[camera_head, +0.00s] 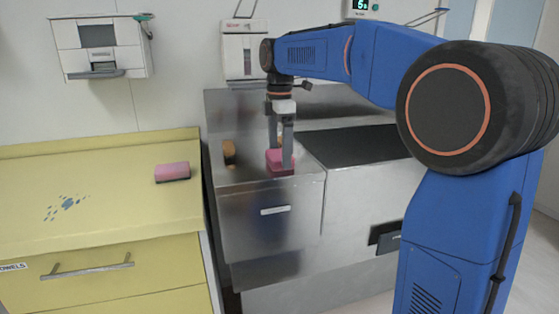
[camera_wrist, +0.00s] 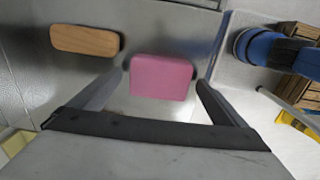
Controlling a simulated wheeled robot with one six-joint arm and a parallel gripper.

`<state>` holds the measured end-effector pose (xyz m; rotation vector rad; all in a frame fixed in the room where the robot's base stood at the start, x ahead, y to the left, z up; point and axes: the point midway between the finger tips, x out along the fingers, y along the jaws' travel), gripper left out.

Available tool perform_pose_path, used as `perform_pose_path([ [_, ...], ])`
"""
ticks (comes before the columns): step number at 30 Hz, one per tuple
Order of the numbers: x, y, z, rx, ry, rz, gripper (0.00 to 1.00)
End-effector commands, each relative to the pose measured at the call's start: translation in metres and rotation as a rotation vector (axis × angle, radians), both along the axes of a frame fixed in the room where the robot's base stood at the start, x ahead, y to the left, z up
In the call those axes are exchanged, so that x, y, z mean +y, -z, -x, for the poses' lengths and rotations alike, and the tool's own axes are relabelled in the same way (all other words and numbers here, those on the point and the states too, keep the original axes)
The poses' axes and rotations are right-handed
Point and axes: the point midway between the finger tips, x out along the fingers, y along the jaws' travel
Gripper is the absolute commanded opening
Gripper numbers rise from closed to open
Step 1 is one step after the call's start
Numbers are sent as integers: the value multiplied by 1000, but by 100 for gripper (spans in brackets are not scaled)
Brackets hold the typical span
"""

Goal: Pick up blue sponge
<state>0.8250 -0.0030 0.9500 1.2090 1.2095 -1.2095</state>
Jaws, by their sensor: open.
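No blue sponge shows in either view. A pink sponge-like block (camera_head: 279,160) lies on the steel counter below my gripper (camera_head: 280,150). In the wrist view the pink block (camera_wrist: 160,78) sits between the two fingertips of my gripper (camera_wrist: 162,80), with a gap to each finger. My gripper is open and points down at the block. A second pink block with a dark underside (camera_head: 172,171) lies on the yellow cabinet top. My fingers hide part of the block on the steel counter in the head view.
A tan wooden-looking block (camera_wrist: 85,40) lies left of the pink block on the steel counter (camera_head: 235,175); it also shows in the head view (camera_head: 229,149). The yellow cabinet (camera_head: 110,215) stands at the left. A wall dispenser (camera_head: 243,55) hangs behind my gripper.

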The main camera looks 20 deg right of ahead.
Motion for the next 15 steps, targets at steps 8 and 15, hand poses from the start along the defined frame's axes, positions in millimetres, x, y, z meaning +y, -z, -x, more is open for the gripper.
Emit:
perform_pose_path([
  [8, 0, 12, 0, 0, 0, 0, 96],
  [15, 0, 12, 0, 0, 0, 0, 65],
])
